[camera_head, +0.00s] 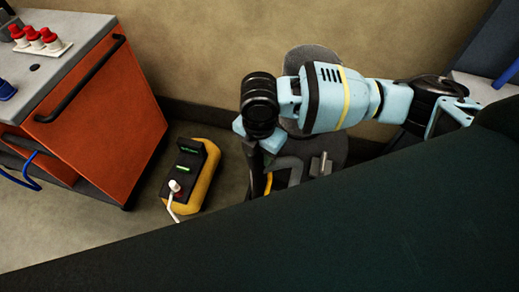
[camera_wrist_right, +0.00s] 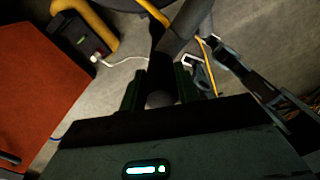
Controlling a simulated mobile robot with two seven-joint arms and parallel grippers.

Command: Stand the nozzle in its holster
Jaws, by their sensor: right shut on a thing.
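My right gripper (camera_head: 259,165) hangs below the light blue arm in the head view, right of the yellow and black unit. In the right wrist view its dark green fingers (camera_wrist_right: 158,92) are shut on a dark grey tube-shaped part, which I take to be the nozzle (camera_wrist_right: 187,22). It runs up and right from the fingers, and its rounded near end shows between them. In the head view the held part is mostly hidden by the gripper. I cannot make out the holster for certain. My left gripper is not in view.
A yellow and black unit (camera_head: 207,180) with green displays and a white cable stands on the floor. Left is an orange cabinet (camera_head: 108,120) with red-capped bottles (camera_head: 36,38) on top. A large dark green surface (camera_head: 300,240) fills the foreground and hides what lies below.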

